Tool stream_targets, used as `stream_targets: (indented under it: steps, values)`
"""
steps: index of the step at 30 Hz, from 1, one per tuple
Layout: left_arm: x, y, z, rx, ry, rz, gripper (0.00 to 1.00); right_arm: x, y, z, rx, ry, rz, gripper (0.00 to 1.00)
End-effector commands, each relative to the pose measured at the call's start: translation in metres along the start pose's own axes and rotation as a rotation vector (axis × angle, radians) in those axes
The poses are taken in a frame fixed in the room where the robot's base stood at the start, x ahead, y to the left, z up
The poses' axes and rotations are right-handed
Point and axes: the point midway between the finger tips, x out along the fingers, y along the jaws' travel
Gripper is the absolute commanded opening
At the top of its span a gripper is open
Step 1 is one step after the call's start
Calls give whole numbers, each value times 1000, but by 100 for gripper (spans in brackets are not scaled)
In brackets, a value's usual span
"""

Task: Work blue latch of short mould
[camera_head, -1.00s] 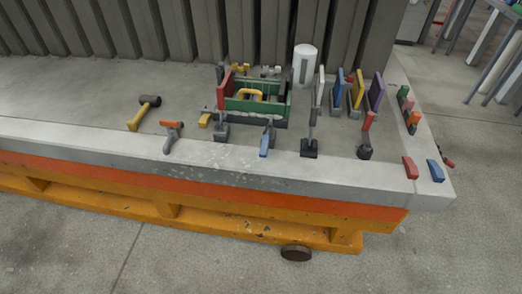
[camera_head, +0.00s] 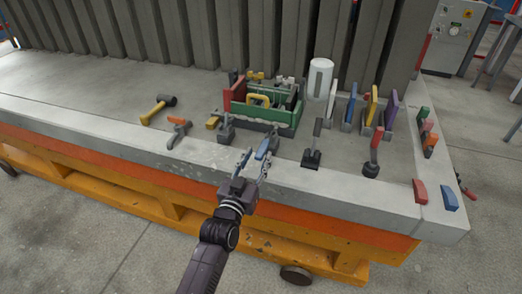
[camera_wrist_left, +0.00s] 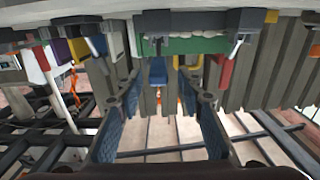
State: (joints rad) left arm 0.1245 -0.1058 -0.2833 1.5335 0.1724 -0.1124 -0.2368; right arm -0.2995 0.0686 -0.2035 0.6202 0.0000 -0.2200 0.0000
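The green-walled short mould (camera_head: 262,113) sits on the concrete bench, with a red end piece and a yellow handle. The blue latch (camera_head: 262,149) is a lever in front of it, near the bench's front edge. My left gripper (camera_head: 256,160) is at this latch, with its fingers apart. In the left wrist view, the blue latch handle (camera_wrist_left: 158,70) shows beyond the open fingers of my left gripper (camera_wrist_left: 168,98), roughly between them. I cannot tell whether either finger touches it. My right gripper is not in view.
An orange-handled latch (camera_head: 178,132) and a mallet (camera_head: 158,109) are to the left. A black-based lever (camera_head: 313,150) and a red-handled lever (camera_head: 373,160) are to the right. Coloured panels and a white cylinder (camera_head: 319,78) stand behind. Small blocks line the right edge.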

Motion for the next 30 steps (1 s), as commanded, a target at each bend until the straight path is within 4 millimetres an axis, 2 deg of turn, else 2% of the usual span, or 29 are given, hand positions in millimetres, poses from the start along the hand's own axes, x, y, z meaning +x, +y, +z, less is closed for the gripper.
stream_targets:
  steps: [3, 9, 21, 30]
  values:
    - [19, 0, -1, 0, -1, 1, 35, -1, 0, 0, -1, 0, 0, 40]
    - [38, 0, 1, 1, -1, 0, 35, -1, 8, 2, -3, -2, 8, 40]
    - [43, 0, 1, 0, -3, 0, 34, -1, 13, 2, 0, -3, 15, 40]
    - [43, 0, 2, 0, -3, 0, 1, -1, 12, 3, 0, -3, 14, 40]
